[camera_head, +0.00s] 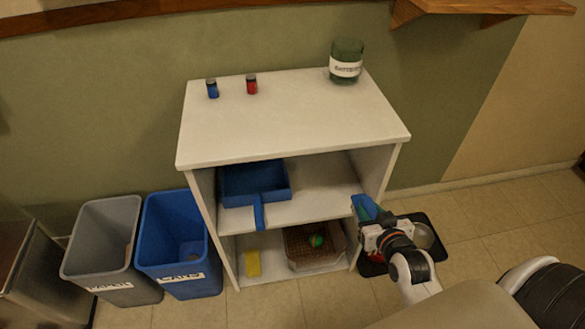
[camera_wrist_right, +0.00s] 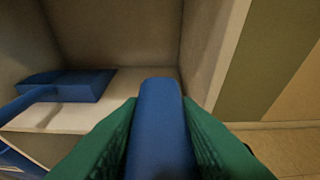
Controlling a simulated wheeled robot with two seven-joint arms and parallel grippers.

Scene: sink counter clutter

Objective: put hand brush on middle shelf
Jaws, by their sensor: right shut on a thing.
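My right gripper (camera_head: 374,219) is shut on the blue hand brush (camera_head: 364,206) at the right front edge of the white shelf unit. In the right wrist view, the brush's blue handle (camera_wrist_right: 160,125) stands between the green fingers. The bristles cannot be made out. The middle shelf (camera_head: 318,203) bears a blue dustpan (camera_head: 254,180) on its left, with its handle pointing to the front. The right part of this shelf is bare. It also shows in the right wrist view (camera_wrist_right: 60,118), left of the gripper. My left gripper is not in view.
The unit's right side panel (camera_head: 381,180) stands close to my right gripper. The bottom shelf holds a yellow sponge (camera_head: 253,264) and a basket (camera_head: 312,262). A jar (camera_head: 346,62) and two small bottles stand on top. A dark tray (camera_head: 425,228) lies on the floor.

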